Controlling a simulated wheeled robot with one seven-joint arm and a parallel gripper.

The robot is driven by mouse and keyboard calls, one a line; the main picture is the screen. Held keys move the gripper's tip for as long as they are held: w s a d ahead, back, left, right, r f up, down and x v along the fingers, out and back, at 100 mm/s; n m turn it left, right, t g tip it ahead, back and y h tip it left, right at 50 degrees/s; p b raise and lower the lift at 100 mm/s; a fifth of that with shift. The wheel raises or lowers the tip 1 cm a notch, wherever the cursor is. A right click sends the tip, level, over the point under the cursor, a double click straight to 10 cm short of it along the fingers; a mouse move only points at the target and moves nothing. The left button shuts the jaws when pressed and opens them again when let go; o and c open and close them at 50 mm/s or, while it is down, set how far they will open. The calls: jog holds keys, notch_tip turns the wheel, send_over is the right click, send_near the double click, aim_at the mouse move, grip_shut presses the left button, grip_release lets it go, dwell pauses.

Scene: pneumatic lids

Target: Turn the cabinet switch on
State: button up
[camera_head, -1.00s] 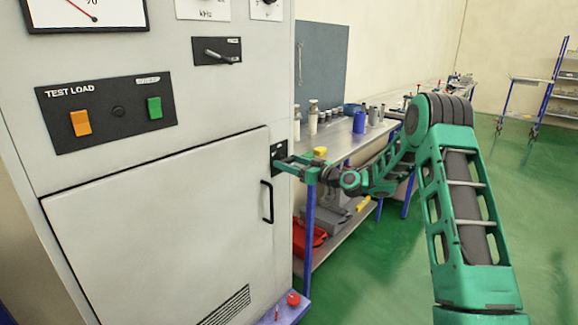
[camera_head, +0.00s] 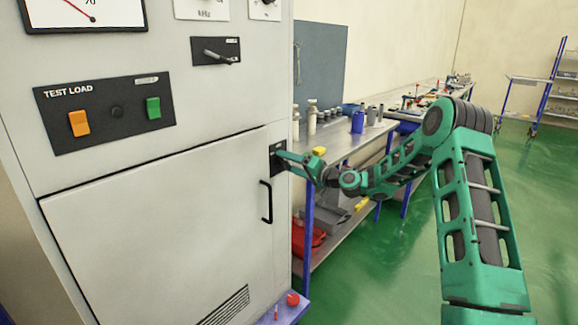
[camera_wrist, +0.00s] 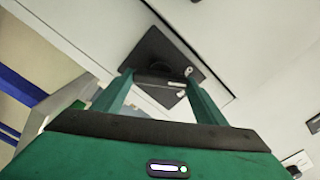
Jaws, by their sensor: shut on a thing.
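The grey cabinet (camera_head: 165,230) fills the left of the head view. A black switch plate (camera_head: 275,165) sits at the right edge of its front, above the door handle. My gripper (camera_head: 284,158) reaches this plate from the right, and its fingers hide part of it. In the wrist view the switch plate (camera_wrist: 155,48) looks tilted like a diamond. My gripper (camera_wrist: 160,82) has one finger on each side of the dark switch handle (camera_wrist: 160,81) and is shut on it. Small light marks show on the plate's right side. I cannot read the switch's position.
A black door handle (camera_head: 267,201) is just below the gripper. A TEST LOAD panel (camera_head: 105,110) with orange and green buttons and a lever switch (camera_head: 217,51) are higher on the cabinet. A metal workbench (camera_head: 345,140) with bottles stands behind my arm. Green floor is open at right.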

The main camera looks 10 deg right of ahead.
jog(key=shift+w+d+f+m, duration=0.1)
jog(key=shift+d+m, duration=0.1)
jog(key=shift+m, duration=0.95)
jog(key=shift+d+f+m, duration=0.1)
jog(key=shift+d+m, duration=0.05)
jog(key=shift+m, duration=0.95)
jog(key=shift+w+d+f+m, duration=0.1)
jog(key=shift+d+m, duration=0.1)
jog(key=shift+m, duration=0.95)
jog(key=o, duration=1.1)
jog(key=shift+c, duration=0.2)
jog(key=shift+s+a, duration=0.1)
jog(key=shift+a, duration=0.1)
jog(key=v, duration=1)
jog(key=shift+s+d, duration=0.2)
jog(key=shift+s, duration=0.1)
